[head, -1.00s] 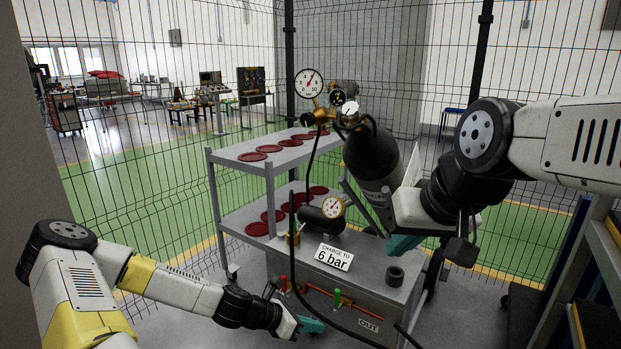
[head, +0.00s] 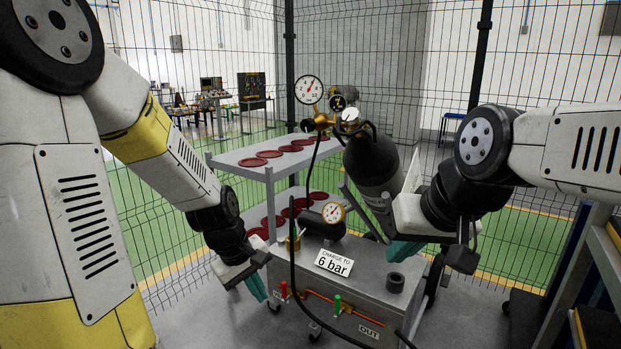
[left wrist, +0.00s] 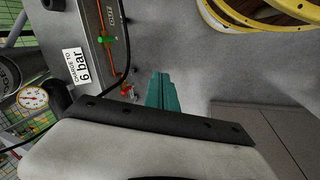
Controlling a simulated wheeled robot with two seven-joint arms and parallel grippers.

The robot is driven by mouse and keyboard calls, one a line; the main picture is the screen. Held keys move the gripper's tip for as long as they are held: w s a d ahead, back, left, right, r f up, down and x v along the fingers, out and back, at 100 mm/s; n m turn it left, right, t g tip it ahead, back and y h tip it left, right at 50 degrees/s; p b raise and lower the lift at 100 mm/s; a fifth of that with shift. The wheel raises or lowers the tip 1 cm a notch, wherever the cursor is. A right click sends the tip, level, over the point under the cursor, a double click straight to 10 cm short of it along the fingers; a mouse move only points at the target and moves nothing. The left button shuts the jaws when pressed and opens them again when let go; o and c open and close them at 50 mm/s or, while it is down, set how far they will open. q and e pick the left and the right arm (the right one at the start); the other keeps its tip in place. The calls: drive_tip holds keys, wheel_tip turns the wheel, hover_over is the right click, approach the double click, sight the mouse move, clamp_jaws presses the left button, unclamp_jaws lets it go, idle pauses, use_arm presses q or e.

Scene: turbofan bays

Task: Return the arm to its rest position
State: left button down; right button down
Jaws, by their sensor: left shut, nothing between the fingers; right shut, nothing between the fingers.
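My left gripper (head: 255,289) has teal fingers, shut and empty. It hangs pointing down, in front of the left end of the grey cart (head: 372,290). Its shut teal fingers also show in the left wrist view (left wrist: 162,92). My left arm is folded high and fills the left of the head view. My right gripper (head: 404,252) is at the right, beside the dark gas cylinder (head: 372,160). Its teal fingers are shut with nothing visible between them.
The cart carries a "6 bar" sign (head: 334,262), a small gauge (head: 333,212), a red valve (head: 284,289) and a green valve (head: 337,304). Shelves (head: 250,156) hold several red discs. A black hose (head: 293,240) hangs near the cart's left side. A wire fence stands behind.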

use_arm(q)
drive_tip(key=s+a+r+m+t, duration=0.1)
drive_tip(key=s+r+m, duration=0.3)
drive_tip(key=r, duration=0.5)
drive_tip(key=s+a+r+m+t, duration=0.1)
drive_tip(key=s+r+m+t, duration=0.1)
drive_tip(key=s+r+m, duration=0.2)
drive_tip(key=s+r, duration=0.3)
drive_tip(key=r, duration=0.3)
drive_tip(key=shift+s+a+t, duration=0.25)
drive_tip(key=shift+a+t, duration=0.05)
drive_tip(key=shift+t, duration=0.1)
idle(0.6)
